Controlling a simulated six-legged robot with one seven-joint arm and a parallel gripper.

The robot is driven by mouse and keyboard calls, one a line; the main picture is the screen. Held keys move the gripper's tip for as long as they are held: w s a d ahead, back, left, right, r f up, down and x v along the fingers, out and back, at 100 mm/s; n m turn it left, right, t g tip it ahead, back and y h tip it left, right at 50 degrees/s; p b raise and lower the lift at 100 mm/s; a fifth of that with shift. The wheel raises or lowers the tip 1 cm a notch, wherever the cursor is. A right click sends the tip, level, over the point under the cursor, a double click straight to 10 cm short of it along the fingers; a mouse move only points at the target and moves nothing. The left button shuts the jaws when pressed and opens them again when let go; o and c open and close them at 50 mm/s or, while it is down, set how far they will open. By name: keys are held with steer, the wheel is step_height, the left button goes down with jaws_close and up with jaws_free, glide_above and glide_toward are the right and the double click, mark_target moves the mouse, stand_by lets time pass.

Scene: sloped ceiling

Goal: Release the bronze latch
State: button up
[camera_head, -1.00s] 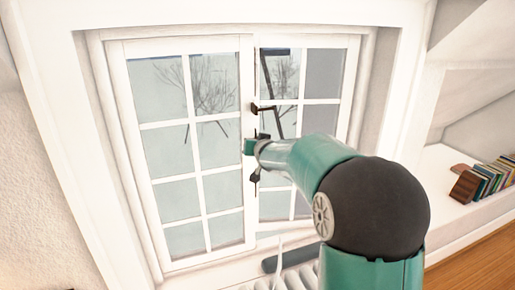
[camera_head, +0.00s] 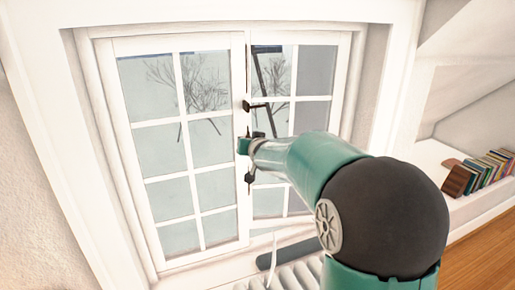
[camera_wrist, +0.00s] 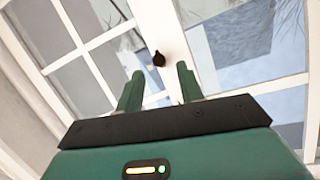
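A double casement window has dark bronze-looking hardware on its middle stile. In the head view, an upper dark latch handle (camera_head: 257,105) sticks out to the right, and a lower dark latch piece (camera_head: 250,178) sits below my gripper. I cannot tell which is the bronze latch. My gripper (camera_head: 244,146) is at the stile between them, partly hidden by my arm. In the wrist view, my gripper (camera_wrist: 160,85) has its two green fingers apart with nothing between them. A small dark knob (camera_wrist: 158,59) lies just beyond the fingertips, on the white stile.
The left sash (camera_head: 190,215) and right sash fill the deep white window recess. A radiator (camera_head: 297,276) stands below the sill. Books (camera_head: 480,175) stand on a white ledge at the right, clear of my arm.

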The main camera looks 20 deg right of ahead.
steer(key=v, duration=1)
steer(key=shift+s, duration=0.35)
steer(key=shift+a+r, duration=0.1)
steer(key=s+a+f+n+g, duration=0.1)
steer(key=s+a+f+g, duration=0.2)
steer(key=s, duration=0.7)
steer(key=s+a+f+n+g+y, duration=0.1)
steer(key=s+a+f+g, duration=0.2)
steer(key=s, duration=0.7)
steer(key=s+a+f+n+g+y, duration=0.1)
steer(key=s+a, duration=0.4)
steer(key=s, duration=0.5)
step_height(320, 180, down, 3)
steer(key=shift+s+a+r+n+g, duration=0.25)
steer(key=shift+n+g, duration=0.25)
steer(key=shift+g, duration=0.4)
